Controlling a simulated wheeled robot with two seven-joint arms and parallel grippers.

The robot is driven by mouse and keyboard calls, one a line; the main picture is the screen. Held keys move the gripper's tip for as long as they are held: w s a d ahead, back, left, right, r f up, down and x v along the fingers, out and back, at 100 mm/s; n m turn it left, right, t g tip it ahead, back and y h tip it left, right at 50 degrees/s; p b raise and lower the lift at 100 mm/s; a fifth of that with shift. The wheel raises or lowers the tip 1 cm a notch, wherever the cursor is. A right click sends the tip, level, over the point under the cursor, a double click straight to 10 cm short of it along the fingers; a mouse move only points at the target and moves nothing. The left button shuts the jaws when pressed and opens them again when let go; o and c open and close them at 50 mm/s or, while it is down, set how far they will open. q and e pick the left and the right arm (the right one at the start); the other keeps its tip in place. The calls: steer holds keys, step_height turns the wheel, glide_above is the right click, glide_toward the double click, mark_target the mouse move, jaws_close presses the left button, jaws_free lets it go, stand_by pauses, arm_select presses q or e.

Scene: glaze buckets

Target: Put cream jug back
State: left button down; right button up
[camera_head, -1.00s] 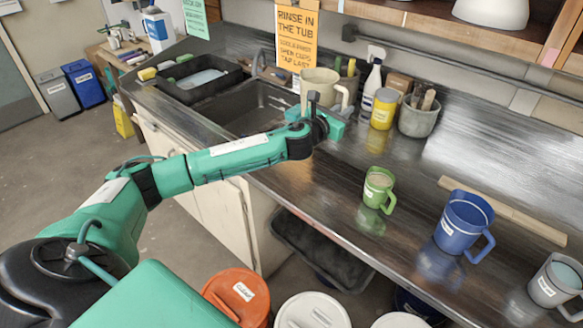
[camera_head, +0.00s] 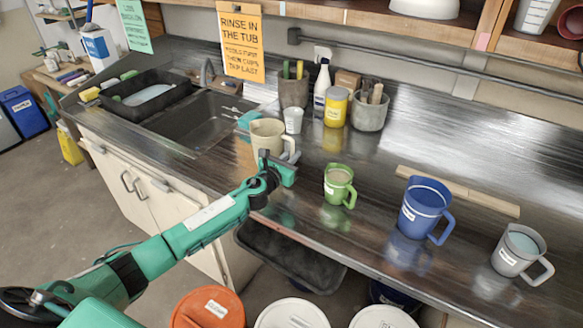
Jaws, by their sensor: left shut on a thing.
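The cream jug (camera_head: 267,139) is at the front of the counter, right of the sink, with its handle to the right. My left gripper (camera_head: 266,152) is shut on the cream jug, with teal finger parts showing on both sides of it. The gripper's wrist hides the jug's lower part, so I cannot tell whether its base touches the counter. My right gripper is not in view.
A green jug (camera_head: 339,183), a blue jug (camera_head: 423,208) and a grey jug (camera_head: 518,251) stand to the right along the counter (camera_head: 455,150). A small white cup (camera_head: 293,120) is just behind the cream jug. The sink (camera_head: 190,128) lies left. Lidded buckets stand below.

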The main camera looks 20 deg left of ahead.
arm_select(q)
steer(key=shift+f+b, duration=0.6)
steer(key=shift+f, duration=1.15)
steer(key=shift+f, duration=0.1)
steer(key=c, duration=1.5)
jaws_free()
steer(key=shift+f, duration=0.1)
steer(key=shift+o, duration=0.2)
steer(key=s, duration=0.3)
steer(key=s+a, duration=0.1)
steer(key=s, duration=0.3)
steer(key=s+b, duration=0.1)
steer(key=s, duration=0.2)
steer(key=shift+s+a, duration=0.2)
steer(key=shift+s, duration=0.8)
steer(key=shift+a, duration=0.1)
